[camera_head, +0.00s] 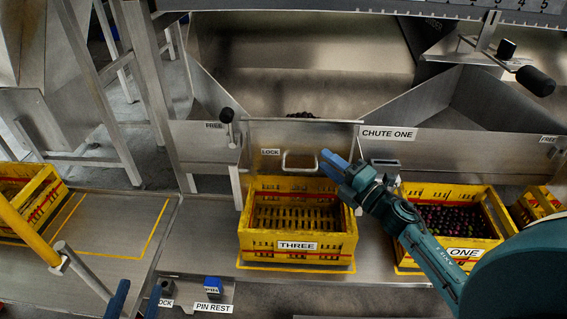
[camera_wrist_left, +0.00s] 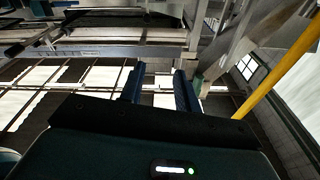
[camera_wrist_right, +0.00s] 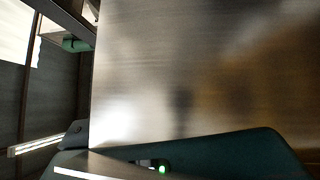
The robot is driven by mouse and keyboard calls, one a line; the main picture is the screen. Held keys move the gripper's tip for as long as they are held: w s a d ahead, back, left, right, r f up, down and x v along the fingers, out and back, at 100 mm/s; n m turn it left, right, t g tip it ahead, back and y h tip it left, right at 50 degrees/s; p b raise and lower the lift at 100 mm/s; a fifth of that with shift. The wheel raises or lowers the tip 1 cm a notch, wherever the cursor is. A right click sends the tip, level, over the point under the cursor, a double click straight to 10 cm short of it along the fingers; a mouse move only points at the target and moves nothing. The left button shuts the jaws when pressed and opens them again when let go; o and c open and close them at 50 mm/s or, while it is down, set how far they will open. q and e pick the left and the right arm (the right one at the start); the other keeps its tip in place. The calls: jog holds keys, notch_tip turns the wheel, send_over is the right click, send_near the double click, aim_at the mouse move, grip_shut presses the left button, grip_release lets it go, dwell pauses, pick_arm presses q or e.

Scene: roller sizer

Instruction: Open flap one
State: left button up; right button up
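In the right wrist view, a metal panel (camera_wrist_right: 190,70) fills most of the picture and the fingers are hidden. My left gripper (camera_head: 136,298) is open and empty at the lower left; its two fingers (camera_wrist_left: 160,90) stand apart in the left wrist view.
Crate one (camera_head: 463,252) holds dark fruit. A black-knobbed lever (camera_head: 227,116) stands left of the flap. A blue pin block (camera_head: 212,284) sits at "PIN REST". A yellow rail (camera_head: 28,237) is at left.

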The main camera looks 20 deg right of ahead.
jog(key=b, duration=0.5)
send_near(304, 171)
jog(key=w, duration=0.3)
jog(key=x, duration=0.6)
jog(key=shift+w+a+b, duration=0.2)
jog(key=shift+a+b, duration=0.2)
jog(key=shift+a, duration=0.05)
pick_arm(q)
jog(key=shift+w+d+f+n+t+h, duration=0.15)
jog(key=shift+w+d+n+t+h, duration=0.2)
jog(key=shift+n+h, duration=0.2)
pick_arm(e)
jog(key=shift+w+a+r, duration=0.1)
jog(key=shift+w+a, duration=0.05)
jog(key=shift+w, duration=0.2)
grip_shut()
